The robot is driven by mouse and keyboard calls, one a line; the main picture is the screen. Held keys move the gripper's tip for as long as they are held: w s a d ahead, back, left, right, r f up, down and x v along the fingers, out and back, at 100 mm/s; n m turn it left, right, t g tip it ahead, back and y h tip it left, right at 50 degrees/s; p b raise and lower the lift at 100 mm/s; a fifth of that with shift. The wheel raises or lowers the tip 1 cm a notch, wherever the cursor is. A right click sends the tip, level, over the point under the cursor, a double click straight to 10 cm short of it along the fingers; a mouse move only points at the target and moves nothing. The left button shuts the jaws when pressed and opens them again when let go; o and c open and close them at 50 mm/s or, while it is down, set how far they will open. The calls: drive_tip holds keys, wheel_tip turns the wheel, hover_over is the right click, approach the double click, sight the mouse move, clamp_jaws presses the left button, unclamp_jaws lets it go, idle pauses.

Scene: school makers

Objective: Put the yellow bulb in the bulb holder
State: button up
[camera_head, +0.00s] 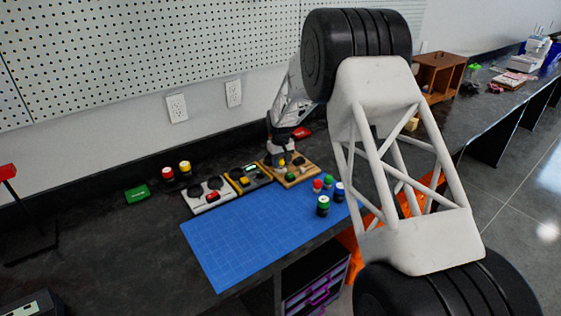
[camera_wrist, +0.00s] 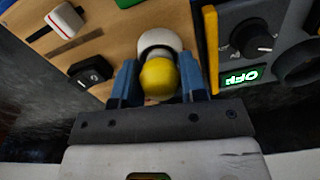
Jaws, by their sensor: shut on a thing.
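The yellow bulb (camera_wrist: 159,78) is between the two blue-grey fingers of my gripper (camera_wrist: 160,68) in the wrist view, and the gripper is shut on it. A round white part, which looks like the bulb holder (camera_wrist: 158,40), shows right beyond the bulb on the wooden board (camera_wrist: 118,28). The bulb overlaps it, so I cannot tell whether the bulb is seated in it or only above it. In the head view my gripper (camera_head: 281,152) is low over the wooden board (camera_head: 292,182), with a small yellow spot below it.
Next to the board is a yellow-edged meter (camera_head: 248,178) with a dark knob and a lit green display (camera_wrist: 240,77). A white unit (camera_head: 207,194) stands left of it. Several small cylinders (camera_head: 323,205) stand to the right. The blue mat (camera_head: 245,240) is mostly clear.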

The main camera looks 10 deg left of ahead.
drive_tip(key=shift+f, duration=0.1)
drive_tip(key=o, duration=0.6)
drive_tip(key=shift+o, duration=0.2)
drive_tip(key=shift+r, duration=5.5)
